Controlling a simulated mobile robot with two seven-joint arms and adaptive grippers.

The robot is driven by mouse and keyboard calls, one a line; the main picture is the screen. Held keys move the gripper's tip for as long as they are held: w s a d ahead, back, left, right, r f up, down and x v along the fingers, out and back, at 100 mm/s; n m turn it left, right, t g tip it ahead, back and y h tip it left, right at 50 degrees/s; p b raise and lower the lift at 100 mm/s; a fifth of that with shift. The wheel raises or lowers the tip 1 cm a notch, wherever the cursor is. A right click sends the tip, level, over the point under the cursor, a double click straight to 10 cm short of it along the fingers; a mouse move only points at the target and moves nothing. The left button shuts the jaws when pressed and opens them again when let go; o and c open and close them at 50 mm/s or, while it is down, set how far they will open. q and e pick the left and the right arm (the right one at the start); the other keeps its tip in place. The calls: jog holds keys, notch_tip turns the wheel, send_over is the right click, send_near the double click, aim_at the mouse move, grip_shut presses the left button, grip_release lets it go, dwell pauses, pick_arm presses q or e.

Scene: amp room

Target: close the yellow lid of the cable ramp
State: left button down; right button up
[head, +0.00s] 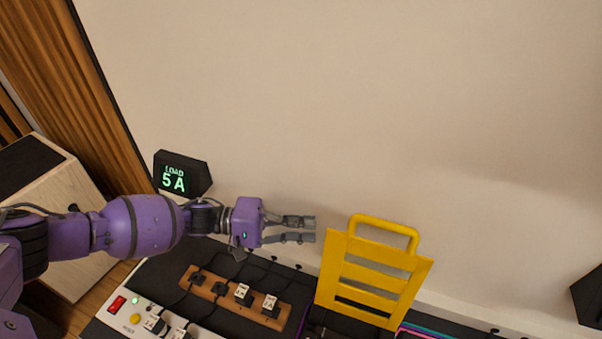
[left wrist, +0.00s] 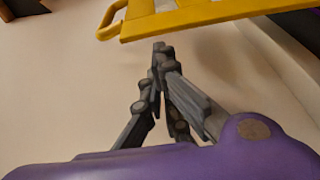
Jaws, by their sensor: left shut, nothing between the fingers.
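The yellow lid (head: 374,276) of the cable ramp stands open and raised in the head view, with slots across it and a loop handle at its top. My left gripper (head: 315,229) is just left of the lid's upper part, pointing right at it, with a small gap in that picture. Its fingers are shut and hold nothing. In the left wrist view the fingertips (left wrist: 160,52) come together just below the lid's yellow edge (left wrist: 200,17); I cannot tell if they touch. The ramp's body is mostly cut off at the bottom. My right gripper is not in view.
A black board with a wooden power strip (head: 236,297) and white plugs lies below my left arm. A control panel with a red switch (head: 117,304) is at lower left. A black load display (head: 182,174) reads 5 A. The wall above is bare.

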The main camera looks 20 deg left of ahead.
pick_arm(q)
jog(key=shift+b+x, duration=0.35)
jog(key=shift+x, duration=1.2)
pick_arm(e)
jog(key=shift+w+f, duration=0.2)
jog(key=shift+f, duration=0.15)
pick_arm(q)
jog(key=shift+r, duration=0.3)
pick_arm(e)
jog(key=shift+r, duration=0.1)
